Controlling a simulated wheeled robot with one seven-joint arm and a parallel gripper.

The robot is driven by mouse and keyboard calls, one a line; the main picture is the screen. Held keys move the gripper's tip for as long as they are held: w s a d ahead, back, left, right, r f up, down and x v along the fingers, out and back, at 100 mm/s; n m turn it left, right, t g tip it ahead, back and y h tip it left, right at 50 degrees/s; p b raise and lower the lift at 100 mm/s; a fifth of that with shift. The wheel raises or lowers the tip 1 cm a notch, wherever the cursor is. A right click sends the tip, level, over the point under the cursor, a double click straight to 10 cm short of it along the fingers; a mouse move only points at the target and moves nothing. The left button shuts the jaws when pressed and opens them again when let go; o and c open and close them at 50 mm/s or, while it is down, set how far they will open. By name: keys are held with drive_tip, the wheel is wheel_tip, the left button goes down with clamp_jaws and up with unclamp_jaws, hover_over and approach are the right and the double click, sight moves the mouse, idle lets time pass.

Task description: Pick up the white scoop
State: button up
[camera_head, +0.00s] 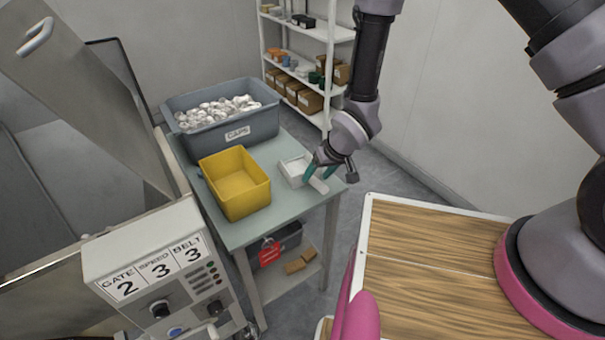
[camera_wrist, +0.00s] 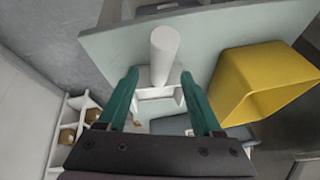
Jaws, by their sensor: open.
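The white scoop (camera_head: 292,170) lies on the grey-green table (camera_head: 222,230) near its right edge, its open box-shaped pan toward the yellow bin and its handle (camera_head: 319,186) toward the table edge. In the wrist view the round white handle (camera_wrist: 164,48) points away from my gripper, and the pan lies partly between and below the fingers. My gripper (camera_head: 319,174) has teal fingers and is right above the scoop, near where the handle meets the pan. In the wrist view the fingers (camera_wrist: 160,76) are apart, one on each side of the scoop. I cannot tell whether they touch it.
A yellow bin (camera_head: 236,190) stands left of the scoop. A grey tub marked CAPS (camera_head: 187,138), full of whitish caps, stands at the table's back. A control box (camera_head: 125,262) reads GATE 2, SPEED 3, BELT 3. Shelves (camera_head: 330,35) with boxes stand behind; a wood-topped surface (camera_head: 420,290) is at the right.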

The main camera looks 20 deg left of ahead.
drive_tip(key=shift+x, duration=1.15)
drive_tip(key=shift+f, duration=0.25)
clamp_jaws()
